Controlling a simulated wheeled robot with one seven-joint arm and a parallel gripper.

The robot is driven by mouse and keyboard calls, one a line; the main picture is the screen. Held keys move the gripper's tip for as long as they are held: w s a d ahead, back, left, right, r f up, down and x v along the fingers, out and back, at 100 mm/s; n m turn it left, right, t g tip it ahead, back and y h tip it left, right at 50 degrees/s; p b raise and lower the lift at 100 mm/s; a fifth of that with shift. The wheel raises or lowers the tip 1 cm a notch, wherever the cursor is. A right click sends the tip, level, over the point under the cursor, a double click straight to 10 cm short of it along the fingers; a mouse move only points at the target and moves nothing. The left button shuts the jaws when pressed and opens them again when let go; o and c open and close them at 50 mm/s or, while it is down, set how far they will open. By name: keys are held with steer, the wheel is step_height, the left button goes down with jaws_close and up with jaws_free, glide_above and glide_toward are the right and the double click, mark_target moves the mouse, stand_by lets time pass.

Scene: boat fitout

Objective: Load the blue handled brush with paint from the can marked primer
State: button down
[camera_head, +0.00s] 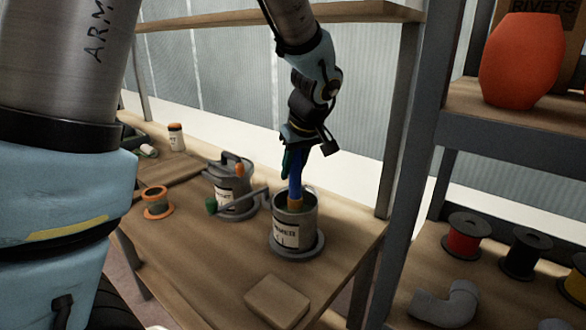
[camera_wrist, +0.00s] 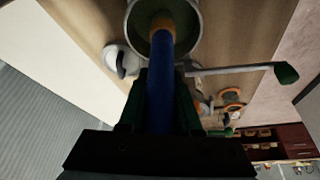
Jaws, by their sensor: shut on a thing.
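My gripper (camera_head: 297,158) is shut on the blue handle of the brush (camera_head: 295,186) above the bench. The brush points down, and its orange-brown ferrule (camera_head: 294,204) is at the mouth of the grey can marked primer (camera_head: 287,237). The bristles are hidden inside the can. In the wrist view, the blue handle (camera_wrist: 160,85) runs between the green fingers of my gripper (camera_wrist: 160,100) into the round opening of the can (camera_wrist: 131,30). I cannot tell whether the bristles touch paint. The can stands upright on a round grey base.
A tan block (camera_head: 276,301) lies in front. A shelf post (camera_head: 401,150) rises to the right.

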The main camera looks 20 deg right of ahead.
steer(key=shift+f, duration=0.1)
stand_by(0.3)
steer(key=shift+r+p, duration=2.05)
steer(key=shift+r, duration=1.55)
